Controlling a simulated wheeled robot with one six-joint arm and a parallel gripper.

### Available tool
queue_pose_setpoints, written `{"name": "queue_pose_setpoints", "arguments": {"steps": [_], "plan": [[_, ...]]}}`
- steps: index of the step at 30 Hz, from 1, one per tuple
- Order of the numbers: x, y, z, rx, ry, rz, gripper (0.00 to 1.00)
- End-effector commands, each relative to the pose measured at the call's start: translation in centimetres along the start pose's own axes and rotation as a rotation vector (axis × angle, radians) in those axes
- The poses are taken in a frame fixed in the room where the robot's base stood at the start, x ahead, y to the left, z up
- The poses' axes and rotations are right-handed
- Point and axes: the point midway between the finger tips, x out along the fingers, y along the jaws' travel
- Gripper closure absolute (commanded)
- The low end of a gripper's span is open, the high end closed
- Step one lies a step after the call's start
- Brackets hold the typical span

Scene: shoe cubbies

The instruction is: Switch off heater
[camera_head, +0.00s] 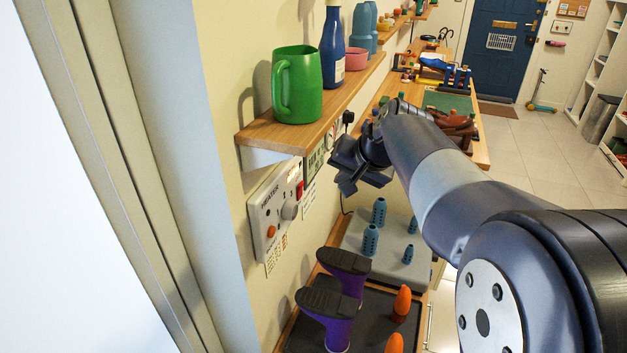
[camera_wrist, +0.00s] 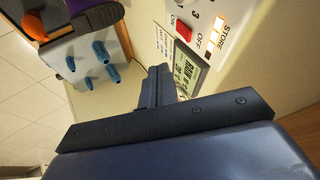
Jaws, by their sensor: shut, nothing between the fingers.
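The heater panel (camera_head: 265,222) is a white box on the wall, under the shelf at the left. It bears the word HEATER, a grey round knob (camera_head: 289,211), an orange round part (camera_head: 271,231) and a red switch (camera_head: 299,190). In the wrist view the red switch (camera_wrist: 183,30) sits between the words ON and OFF, with lit orange marks beside STORE. My gripper (camera_head: 347,184) is shut and empty, to the right of the panel and apart from it. Its fingers also show in the wrist view (camera_wrist: 158,78), below the red switch in the picture.
A green mug (camera_head: 297,85) and a blue bottle (camera_head: 333,50) stand on the wall shelf (camera_head: 268,134) above the panel. A small display (camera_wrist: 190,68) is on the wall beside the switch. Purple boots (camera_head: 340,318) and blue pegs (camera_head: 371,240) stand below.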

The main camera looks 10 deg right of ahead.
Motion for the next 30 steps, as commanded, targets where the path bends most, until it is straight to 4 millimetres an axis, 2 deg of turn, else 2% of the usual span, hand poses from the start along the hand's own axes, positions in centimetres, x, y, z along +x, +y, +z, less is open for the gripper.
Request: {"name": "queue_pose_setpoints", "arguments": {"steps": [6,10,14,25,30], "plan": [[0.1,0.0,0.0,0.0,-0.001,0.001,1.0],[0.9,0.0,0.1,0.0,-0.004,0.001,1.0],[2.9,0.1,0.2,-0.001,-0.006,0.002,1.0],[10.3,0.1,0.1,0.0,-0.005,0.002,1.0],[11.0,-2.5,-0.1,-0.003,-0.003,0.0,1.0]]}}
